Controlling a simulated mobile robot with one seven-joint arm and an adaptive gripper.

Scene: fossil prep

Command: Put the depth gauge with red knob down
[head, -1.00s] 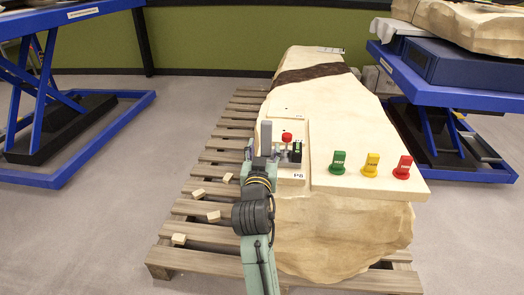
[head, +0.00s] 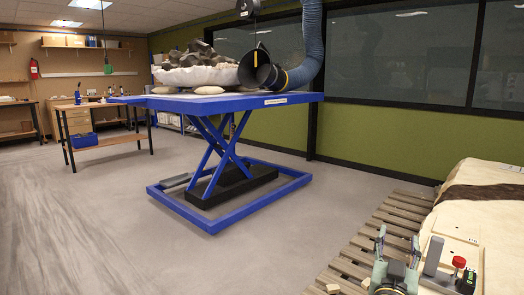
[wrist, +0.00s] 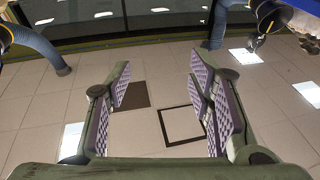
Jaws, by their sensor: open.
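The depth gauge with red knob (head: 458,262) stands on the pale stone block at the lower right of the head view. Its lower part is small and partly crowded by neighbouring items. My gripper (head: 398,241) is just left of it, fingers pointing up, apart and empty. In the wrist view my gripper (wrist: 158,68) shows two wide-spread padded fingers with nothing between them, only ceiling panels beyond. The gauge is not in the wrist view.
A wooden pallet (head: 385,222) lies under the block. A blue lift table (head: 225,101) stands ahead, with open floor in front.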

